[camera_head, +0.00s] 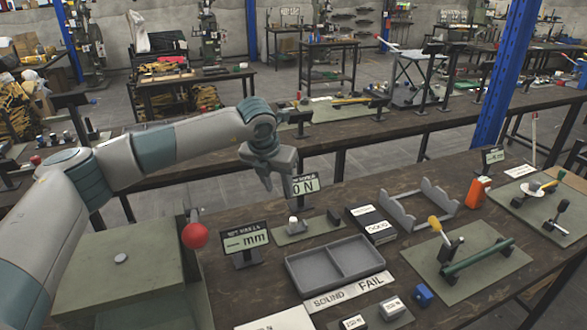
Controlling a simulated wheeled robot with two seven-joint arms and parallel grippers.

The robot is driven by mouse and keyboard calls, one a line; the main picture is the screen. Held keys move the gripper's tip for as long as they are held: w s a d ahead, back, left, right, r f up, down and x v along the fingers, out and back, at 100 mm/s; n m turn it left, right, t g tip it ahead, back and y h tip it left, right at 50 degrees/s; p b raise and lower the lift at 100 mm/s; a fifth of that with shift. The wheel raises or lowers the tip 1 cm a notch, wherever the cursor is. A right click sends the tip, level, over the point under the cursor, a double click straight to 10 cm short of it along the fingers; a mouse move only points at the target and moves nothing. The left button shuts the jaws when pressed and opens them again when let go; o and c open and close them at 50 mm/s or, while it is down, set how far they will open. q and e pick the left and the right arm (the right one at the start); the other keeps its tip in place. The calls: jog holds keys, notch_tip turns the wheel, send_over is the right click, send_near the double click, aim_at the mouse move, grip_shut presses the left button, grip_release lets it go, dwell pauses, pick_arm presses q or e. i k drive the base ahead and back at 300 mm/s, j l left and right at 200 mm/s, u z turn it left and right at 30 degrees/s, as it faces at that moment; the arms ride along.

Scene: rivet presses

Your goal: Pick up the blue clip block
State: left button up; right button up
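The blue clip block (423,295) is a small blue piece lying on the wooden bench (240,290), toward the front. It is just right of the SOUND/FAIL label strip and in front of the green mat with the yellow-handled lever. My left gripper (270,180) hangs above the far part of the bench, near the display reading "0 N", well up and left of the blue block. Its fingers point down, with nothing seen in them. Their gap is too unclear to tell open from shut. My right gripper is not in view.
A grey two-compartment tray (287,263) lies empty on the bench, beside the SOUND/FAIL labels (350,291). Small labelled blocks (392,307) are left of the blue block. A yellow-handled lever fixture (440,230) stands behind it. A red ball knob (195,235) rises at left.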

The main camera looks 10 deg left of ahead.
aim_at(424, 297)
jog(key=k+l, duration=0.2)
jog(key=k, duration=0.3)
jog(key=k+l, duration=0.15)
jog(key=k, duration=0.3)
jog(key=k+l, duration=0.2)
jog(key=k, duration=0.3)
